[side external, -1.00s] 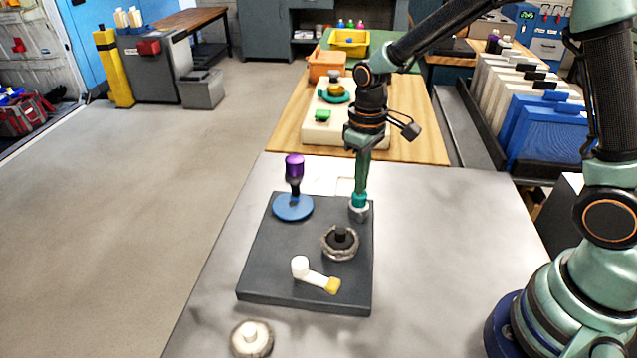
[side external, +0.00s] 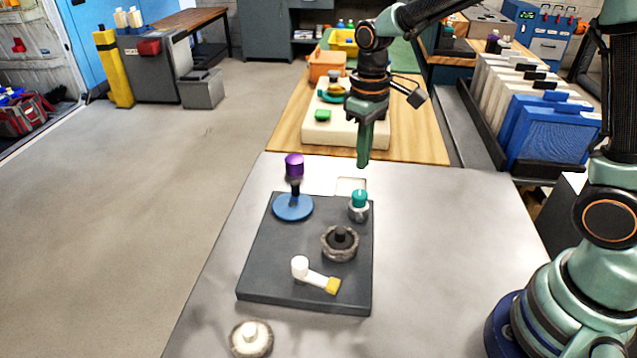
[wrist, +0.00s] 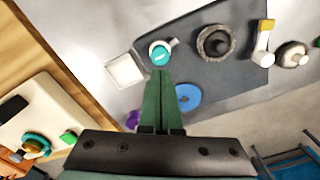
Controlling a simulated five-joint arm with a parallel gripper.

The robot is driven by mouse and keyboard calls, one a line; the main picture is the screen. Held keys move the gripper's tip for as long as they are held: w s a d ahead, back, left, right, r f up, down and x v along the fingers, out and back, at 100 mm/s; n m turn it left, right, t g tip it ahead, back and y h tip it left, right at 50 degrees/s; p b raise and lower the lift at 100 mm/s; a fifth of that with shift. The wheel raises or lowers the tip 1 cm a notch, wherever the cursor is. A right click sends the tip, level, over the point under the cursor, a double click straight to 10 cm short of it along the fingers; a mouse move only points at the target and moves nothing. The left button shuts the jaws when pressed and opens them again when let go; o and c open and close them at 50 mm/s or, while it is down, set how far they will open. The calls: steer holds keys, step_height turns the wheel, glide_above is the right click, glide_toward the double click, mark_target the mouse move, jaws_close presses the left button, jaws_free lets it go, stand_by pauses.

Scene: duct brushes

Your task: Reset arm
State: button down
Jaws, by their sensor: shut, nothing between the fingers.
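My gripper (side external: 363,164) is shut and empty above the far right corner of the dark board (side external: 262,268). Its green fingers also show in the wrist view (wrist: 160,75). Below it, a teal-topped piece (side external: 359,200) stands upright in a grey metal cup, apart from the fingertips. On the board are a purple-handled tool (side external: 294,168) on a blue disc (side external: 293,208), a grey round brush with a black knob (side external: 340,243), and a white elbow with a yellow end (side external: 315,275). A pale round brush with a white knob (side external: 250,338) lies off the board, near the front.
A whitish square pad (side external: 351,185) lies behind the board. Beyond the grey table is a wooden table with a cream block (side external: 325,133) and an orange bin (side external: 326,65). Blue and white filter panels (side external: 545,130) stand at right. The table right of the board is clear.

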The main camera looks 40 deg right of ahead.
steer(key=shift+r, duration=0.15)
steer(key=s+d+r+m+t, duration=0.3)
steer(key=s+d+r+t, duration=0.1)
steer(key=s+r, duration=0.5)
steer(key=shift+s+r+t, duration=0.35)
steer(key=shift+s+t, duration=0.45)
steer(key=shift+s, duration=0.45)
